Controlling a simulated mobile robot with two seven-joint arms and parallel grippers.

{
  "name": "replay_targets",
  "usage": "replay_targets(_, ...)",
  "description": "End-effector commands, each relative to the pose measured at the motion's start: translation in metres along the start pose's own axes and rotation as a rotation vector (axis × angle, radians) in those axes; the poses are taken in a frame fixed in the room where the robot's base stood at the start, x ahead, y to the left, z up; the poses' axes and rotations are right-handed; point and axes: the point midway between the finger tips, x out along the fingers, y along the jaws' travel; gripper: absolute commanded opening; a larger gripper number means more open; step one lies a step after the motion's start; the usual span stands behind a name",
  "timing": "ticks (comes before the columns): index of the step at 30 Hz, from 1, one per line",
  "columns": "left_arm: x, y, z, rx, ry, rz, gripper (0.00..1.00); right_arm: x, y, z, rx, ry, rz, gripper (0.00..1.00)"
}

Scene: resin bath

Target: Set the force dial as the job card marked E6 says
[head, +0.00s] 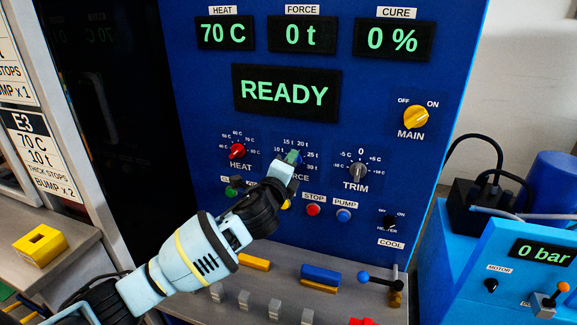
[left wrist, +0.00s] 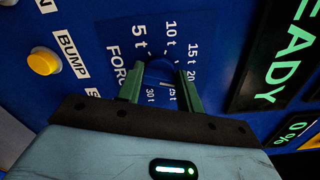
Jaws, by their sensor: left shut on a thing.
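My left gripper (head: 290,158) is at the force dial on the blue control panel. Its green fingers are shut on the dark blue force dial (left wrist: 160,72) in the left wrist view, one finger on each side. The scale around it reads 5 t to 30 t, partly covered by the gripper (left wrist: 160,90). Which mark the dial points to is unclear. The FORCE display (head: 303,34) reads 0 t. A job card marked E3 (head: 43,155) at the left reads 70 C, 10 t, thick stops, bump x2. Another card (head: 12,65) above it is cut off. No E6 marking shows.
The red heat knob (head: 237,151) and the trim knob (head: 357,171) flank the force dial. Buttons, including red STOP (head: 313,209) and blue PUMP (head: 343,215), sit just below. A metal shelf (head: 370,290) holds coloured blocks. The yellow main switch (head: 416,117) is upper right.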

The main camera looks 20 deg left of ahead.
Motion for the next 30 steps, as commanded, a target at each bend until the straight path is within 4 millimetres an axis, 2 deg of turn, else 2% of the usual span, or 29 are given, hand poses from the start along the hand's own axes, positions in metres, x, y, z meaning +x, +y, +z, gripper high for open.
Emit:
replay_targets(18,0.0000,-0.0020,-0.0004,0.571,0.000,0.002,0.14,0.0000,0.0000,0.0003,0.000,-0.001,0.000,0.36)
replay_targets(30,-0.0001,-0.0026,-0.0017,0.804,0.001,0.001,0.14,0.0000,0.0000,0.0004,0.000,-0.001,0.000,0.36)
